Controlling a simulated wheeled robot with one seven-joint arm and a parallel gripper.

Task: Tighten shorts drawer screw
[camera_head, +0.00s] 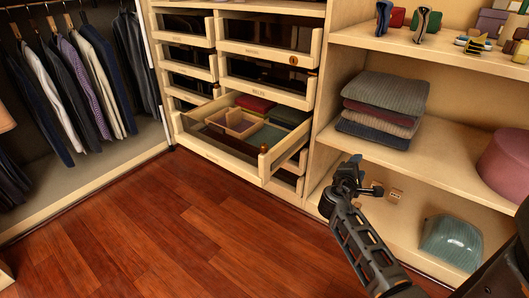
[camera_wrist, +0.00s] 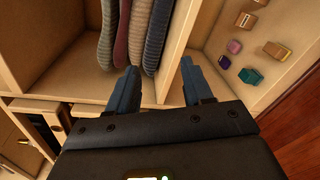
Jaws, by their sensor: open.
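One drawer (camera_head: 222,149) in the centre cabinet is pulled out and holds folded clothes and a tan divider box (camera_head: 230,123). A small brown knob or screw (camera_head: 264,148) sits on its front right corner. Another orange-brown round piece (camera_head: 293,60) is on an upper drawer front at the right. I cannot tell from the pictures which drawer is the shorts drawer. In the wrist view a small gold piece (camera_wrist: 22,142) shows at the left edge by the drawers. My gripper (camera_head: 353,172) is open and empty, in front of the right shelves; its fingers also show in the wrist view (camera_wrist: 160,78).
Folded sweaters (camera_head: 382,108) lie on the middle right shelf, beside a pink round box (camera_head: 505,160). A green rounded item (camera_head: 452,240) is on the lower shelf. Suits (camera_head: 75,85) hang at the left. The wooden floor (camera_head: 150,230) before the drawers is clear.

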